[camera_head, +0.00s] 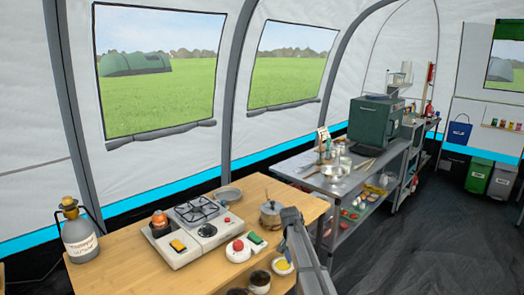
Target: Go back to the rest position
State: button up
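My gripper (291,216) is at the end of my grey arm, over the right end of the wooden table (130,240). It is near a small metal pot (270,213) and above a small plate with something yellow (283,266). The fingers are small and partly blended with the arm, so I cannot tell whether they are open or shut. I see nothing clearly held.
The table carries a gas stove (200,228), a large bottle (78,235), a grey pan (228,192), a white dish with a red item (238,250) and dark bowls (259,282). A metal table (330,184) with a green oven (374,122) stands behind. Floor at right is clear.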

jog(key=s+d+f+n+g+y, duration=0.1)
jog(key=s+d+f+n+g, duration=0.2)
jog(key=s+f, duration=2.3)
jog(key=s+f+n+g, duration=0.1)
jog(key=s+f, duration=0.2)
jog(key=s, duration=1.3)
jog(key=s+f+n+g+y, duration=0.1)
jog(key=s+f, duration=0.3)
jog(key=s, duration=1.2)
jog(key=shift+s+f+g, duration=0.2)
jog(key=shift+s+g, duration=0.15)
jog(key=shift+g, duration=0.35)
